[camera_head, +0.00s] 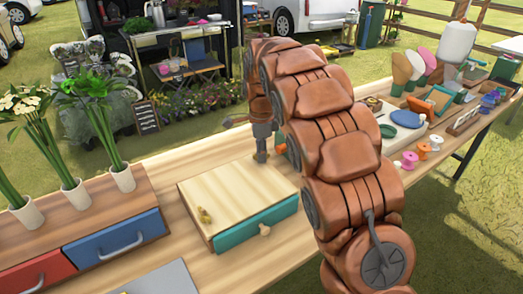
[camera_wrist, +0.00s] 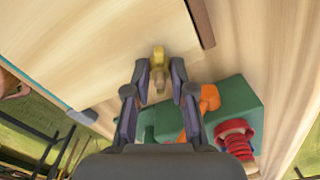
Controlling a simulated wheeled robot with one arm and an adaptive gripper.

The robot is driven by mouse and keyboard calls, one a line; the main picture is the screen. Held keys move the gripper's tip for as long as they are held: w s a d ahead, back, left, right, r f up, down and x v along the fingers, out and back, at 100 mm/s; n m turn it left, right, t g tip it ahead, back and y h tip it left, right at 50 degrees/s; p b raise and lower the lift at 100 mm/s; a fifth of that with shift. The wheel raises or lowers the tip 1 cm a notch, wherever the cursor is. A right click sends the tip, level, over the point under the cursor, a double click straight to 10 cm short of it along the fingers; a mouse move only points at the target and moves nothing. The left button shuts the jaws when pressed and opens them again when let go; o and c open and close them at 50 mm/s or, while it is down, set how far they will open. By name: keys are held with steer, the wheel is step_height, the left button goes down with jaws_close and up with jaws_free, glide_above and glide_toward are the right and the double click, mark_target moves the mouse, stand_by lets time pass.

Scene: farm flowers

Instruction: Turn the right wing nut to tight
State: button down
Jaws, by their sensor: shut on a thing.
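A wooden box or press with a pale top board (camera_head: 235,192) and a teal front (camera_head: 240,232) sits on the table. A brass wing nut (camera_head: 204,215) stands at its left edge. My gripper (camera_head: 261,157) is at the far right corner of the board, pointing down. In the wrist view, my gripper (camera_wrist: 158,72) has its fingers on either side of the yellow right wing nut (camera_wrist: 158,56) and is shut on it. A tan post shows below the nut. In the head view, my gripper hides this nut, and its turn angle is hard to tell.
A green block with orange (camera_wrist: 209,98) and red coiled (camera_wrist: 237,138) parts lies close beside my gripper. Flower vases (camera_head: 123,178) on drawers stand at left. Spools (camera_head: 410,160), a blue disc (camera_head: 406,118) and brushes lie at right. Bare table (camera_head: 170,225) shows left of the press.

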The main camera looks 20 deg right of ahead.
steer(key=m+p, duration=0.1)
steer(key=m, duration=0.2)
steer(key=shift+r+m, duration=0.1)
steer(key=shift+m, duration=0.2)
steer(key=m+p, duration=0.1)
steer(key=m, duration=0.2)
steer(key=shift+m+p, duration=0.3)
steer(key=m+p, duration=0.2)
steer(key=m, duration=0.3)
steer(key=shift+m, duration=0.4)
steer(key=c, duration=1)
jaws_free()
step_height(320, 180, up, 12)
steer(key=shift+f, duration=0.1)
